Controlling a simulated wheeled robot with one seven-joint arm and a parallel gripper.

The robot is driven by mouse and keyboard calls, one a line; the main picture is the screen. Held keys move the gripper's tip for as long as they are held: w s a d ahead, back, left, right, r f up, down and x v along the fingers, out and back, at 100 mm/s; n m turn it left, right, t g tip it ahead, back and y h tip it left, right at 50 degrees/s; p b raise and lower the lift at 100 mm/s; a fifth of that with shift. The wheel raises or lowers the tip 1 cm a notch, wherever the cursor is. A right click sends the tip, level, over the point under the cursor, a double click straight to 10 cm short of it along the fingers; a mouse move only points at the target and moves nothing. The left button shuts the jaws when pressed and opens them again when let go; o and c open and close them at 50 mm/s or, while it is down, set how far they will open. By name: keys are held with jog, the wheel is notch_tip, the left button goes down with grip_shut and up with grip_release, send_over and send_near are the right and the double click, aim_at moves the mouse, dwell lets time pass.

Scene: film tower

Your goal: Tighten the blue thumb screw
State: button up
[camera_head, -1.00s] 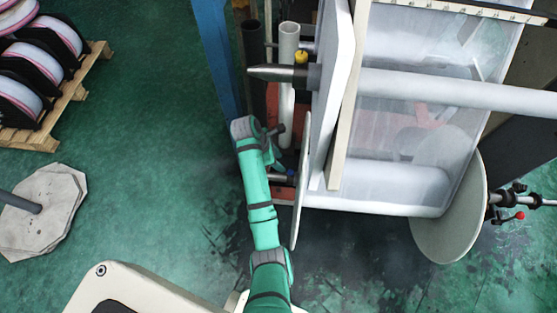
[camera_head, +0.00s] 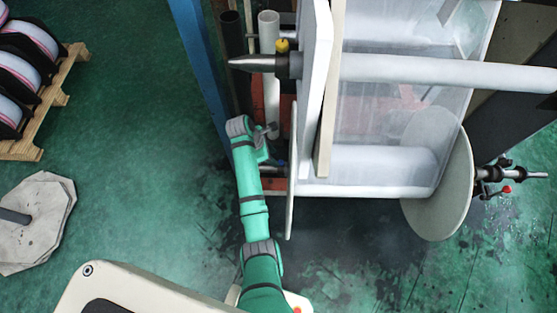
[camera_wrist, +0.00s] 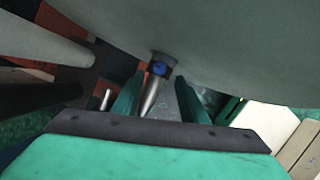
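The blue thumb screw (camera_wrist: 158,68) sits on a metal collar at the end of a grey shaft, under the edge of a large pale disc (camera_wrist: 230,40). In the head view a small blue spot beside the disc (camera_head: 291,185) appears to be the same screw. My gripper (camera_wrist: 158,85) is open in the wrist view, one green finger on each side of the shaft. The screw shows between and just beyond the fingertips, and I see no contact. In the head view my gripper (camera_head: 264,153) is left of the disc, its fingers hard to make out.
The film tower's white panel (camera_head: 316,80) and rollers stand to the right. A pointed shaft (camera_head: 255,63) with a yellow knob (camera_head: 282,45) projects left above my arm. A blue post (camera_head: 200,70) stands close to my wrist. The green floor at left is clear between pallet (camera_head: 45,115) and base plate (camera_head: 50,215).

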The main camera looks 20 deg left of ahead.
aim_at(280, 162)
jog(key=shift+x, duration=2.75)
jog(key=shift+d+r, duration=0.1)
jog(key=shift+c, duration=0.3)
jog(key=shift+w, duration=0.1)
grip_shut()
